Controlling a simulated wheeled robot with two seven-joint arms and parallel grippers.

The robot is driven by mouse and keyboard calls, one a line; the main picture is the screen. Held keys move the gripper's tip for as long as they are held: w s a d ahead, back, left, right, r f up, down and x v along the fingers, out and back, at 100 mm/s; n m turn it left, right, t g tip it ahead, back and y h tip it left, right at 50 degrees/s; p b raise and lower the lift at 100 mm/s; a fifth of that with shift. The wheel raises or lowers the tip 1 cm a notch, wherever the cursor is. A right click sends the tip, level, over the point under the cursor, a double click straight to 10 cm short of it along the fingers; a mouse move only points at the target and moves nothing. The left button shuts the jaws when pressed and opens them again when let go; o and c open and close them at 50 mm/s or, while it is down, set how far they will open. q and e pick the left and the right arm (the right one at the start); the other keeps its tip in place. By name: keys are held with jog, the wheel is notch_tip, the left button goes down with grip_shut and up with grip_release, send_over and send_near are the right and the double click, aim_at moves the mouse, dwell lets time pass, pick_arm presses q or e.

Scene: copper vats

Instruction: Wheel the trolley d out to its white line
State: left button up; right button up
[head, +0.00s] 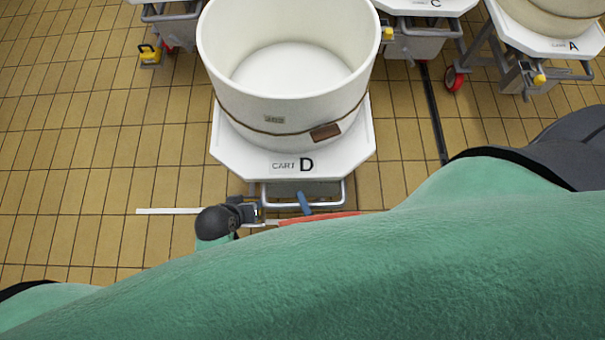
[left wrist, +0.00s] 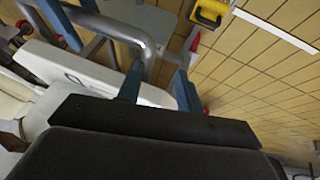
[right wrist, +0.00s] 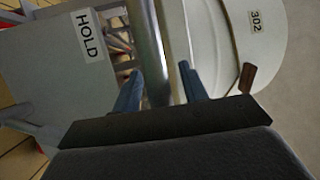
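Trolley D (head: 292,166) is a white-topped cart, marked "CART D", carrying a large cream vat (head: 290,105). Its grey handle (head: 335,204) faces me. My left gripper (head: 252,212) is at the handle's left end; in the left wrist view its open blue fingers stand either side of the bar (left wrist: 146,62). One blue finger of my right gripper (head: 304,203) shows at the handle's middle; my arm hides the rest. In the right wrist view its fingers are apart with the bar (right wrist: 150,45) between them. A white line (head: 168,211) lies on the floor by the handle.
Cart C (head: 420,5) and cart A (head: 545,42) stand behind and to the right. A dark floor strip (head: 434,115) runs right of trolley D. Tiled floor at left is clear.

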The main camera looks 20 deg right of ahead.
jog(key=shift+s, duration=0.15)
pick_arm(q)
notch_tip(320, 180, down, 2)
jog(key=shift+w+d+f, duration=0.15)
pick_arm(e)
jog(key=a+v, duration=0.1)
jog(key=v, duration=0.6)
jog(key=shift+s+d, duration=0.3)
jog(key=shift+d, duration=0.25)
jog(key=shift+f, duration=0.1)
jog(key=shift+s, duration=0.1)
